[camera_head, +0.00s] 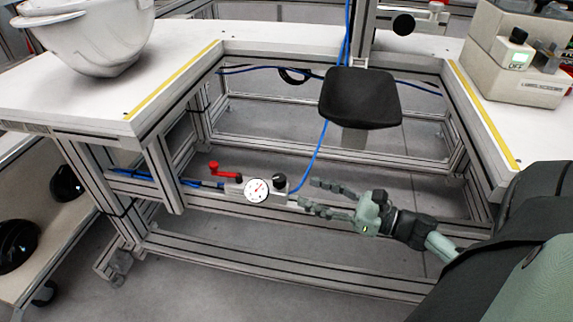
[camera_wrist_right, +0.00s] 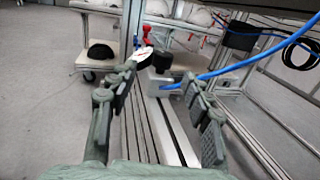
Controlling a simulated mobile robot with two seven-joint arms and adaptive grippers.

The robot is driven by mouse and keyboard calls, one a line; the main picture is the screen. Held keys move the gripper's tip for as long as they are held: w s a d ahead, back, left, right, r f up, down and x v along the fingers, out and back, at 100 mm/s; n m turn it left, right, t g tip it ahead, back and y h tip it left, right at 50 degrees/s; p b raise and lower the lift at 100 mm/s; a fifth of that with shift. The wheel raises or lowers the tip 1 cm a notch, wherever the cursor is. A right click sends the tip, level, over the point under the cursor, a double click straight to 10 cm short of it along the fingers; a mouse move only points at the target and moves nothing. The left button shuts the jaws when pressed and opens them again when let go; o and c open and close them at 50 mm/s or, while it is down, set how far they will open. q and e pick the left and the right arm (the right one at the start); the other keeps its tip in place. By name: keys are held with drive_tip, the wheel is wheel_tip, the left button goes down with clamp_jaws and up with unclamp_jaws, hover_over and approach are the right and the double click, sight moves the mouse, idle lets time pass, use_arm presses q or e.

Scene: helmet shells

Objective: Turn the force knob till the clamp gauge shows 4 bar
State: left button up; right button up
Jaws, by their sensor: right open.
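The round white clamp gauge (camera_head: 256,190) with a red needle sits on the low aluminium rail; its figures are too small to read. The black force knob (camera_head: 279,182) stands just right of the gauge. In the right wrist view the knob (camera_wrist_right: 162,60) lies ahead between the fingers, with the gauge (camera_wrist_right: 139,57) seen edge-on beside it. My right gripper (camera_head: 312,193) is open and empty, a short way right of the knob, its fingers pointing at it. The left gripper is not in view.
A red lever (camera_head: 222,173) is left of the gauge. A blue hose (camera_head: 318,150) rises from the knob's right side. A black padded seat (camera_head: 361,98) hangs above. White worktops (camera_head: 165,66) overhang the rail.

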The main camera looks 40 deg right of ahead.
sight(285, 182)
drive_tip(key=x, duration=0.8)
drive_tip(key=shift+w+d, duration=0.15)
drive_tip(key=shift+d, duration=0.1)
clamp_jaws()
